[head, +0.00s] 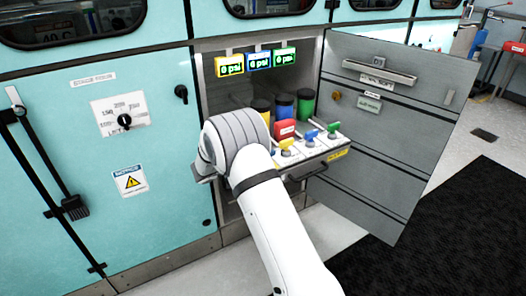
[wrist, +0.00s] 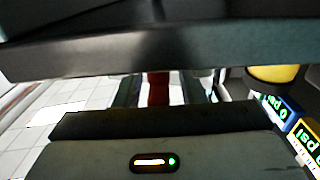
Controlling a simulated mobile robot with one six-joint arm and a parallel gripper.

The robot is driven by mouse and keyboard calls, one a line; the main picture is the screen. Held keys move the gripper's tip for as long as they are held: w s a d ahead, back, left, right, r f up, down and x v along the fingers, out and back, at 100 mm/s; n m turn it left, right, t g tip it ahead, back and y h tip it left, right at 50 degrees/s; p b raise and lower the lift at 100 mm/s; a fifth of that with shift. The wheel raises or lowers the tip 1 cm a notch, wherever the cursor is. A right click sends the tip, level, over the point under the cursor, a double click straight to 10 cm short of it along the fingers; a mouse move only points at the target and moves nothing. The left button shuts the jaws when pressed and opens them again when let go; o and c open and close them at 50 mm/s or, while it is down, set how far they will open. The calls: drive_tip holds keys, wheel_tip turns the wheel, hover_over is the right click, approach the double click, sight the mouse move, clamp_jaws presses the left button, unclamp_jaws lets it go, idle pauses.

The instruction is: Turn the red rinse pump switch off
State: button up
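A red block with a white label (head: 285,129) stands in the open cabinet, behind the yellow, blue and green valve handles; the label is too small to read. No switch lever can be made out on it in the head view. My gripper is mostly hidden behind my white wrist in the head view, inside the cabinet opening left of the red block. In the wrist view my gripper (wrist: 160,90) has its two dark fingers apart. A narrow red part (wrist: 158,88) shows between them, with bright gaps on both sides. I cannot tell its exact depth.
The pull-out shelf (head: 325,146) carries yellow, blue (head: 312,135) and green valve handles. Yellow, blue and green canisters (head: 305,105) stand behind. Psi displays (head: 259,60) hang above. The open grey door (head: 390,130) bounds the right side. A dark bar (wrist: 160,45) crosses the wrist view.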

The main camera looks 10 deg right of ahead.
drive_tip(key=shift+a, duration=0.15)
drive_tip(key=p+v, duration=0.1)
drive_tip(key=v, duration=0.6)
drive_tip(key=shift+a, duration=0.3)
drive_tip(key=shift+s, duration=0.1)
